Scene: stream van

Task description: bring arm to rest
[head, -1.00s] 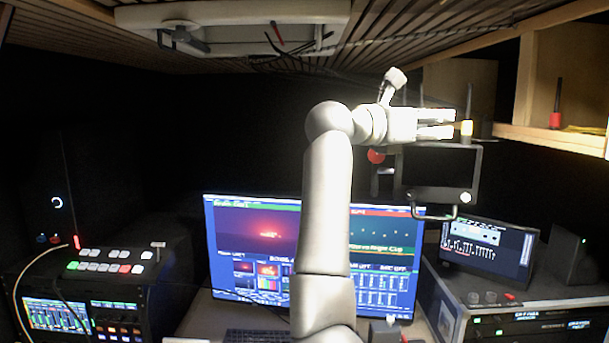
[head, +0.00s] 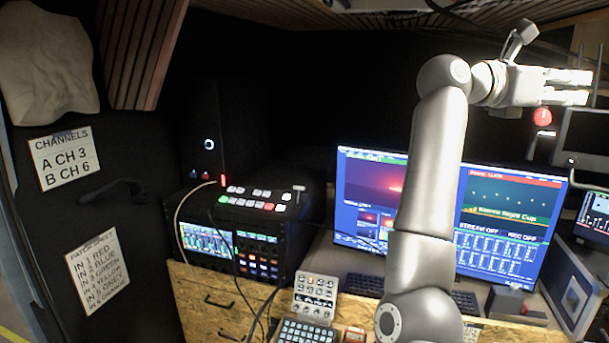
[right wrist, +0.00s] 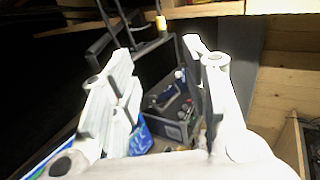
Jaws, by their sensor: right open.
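My right arm is light grey and rises in front of the large monitor in the head view. My right gripper (head: 577,87) is at its top, raised above the desk, pointing right. Its two pale fingers are apart, with nothing seen held between them. The open fingers also show in the right wrist view (right wrist: 158,55), with a dark bin (right wrist: 172,120) of small items beyond them. My left gripper is not in view.
The large monitor (head: 510,215) stands behind my arm. A red ball (head: 543,117) and a dark screen frame (head: 590,135) are close below the gripper. A switcher panel (head: 250,200) is at left. A wooden shelf (right wrist: 200,10) edges the wrist view.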

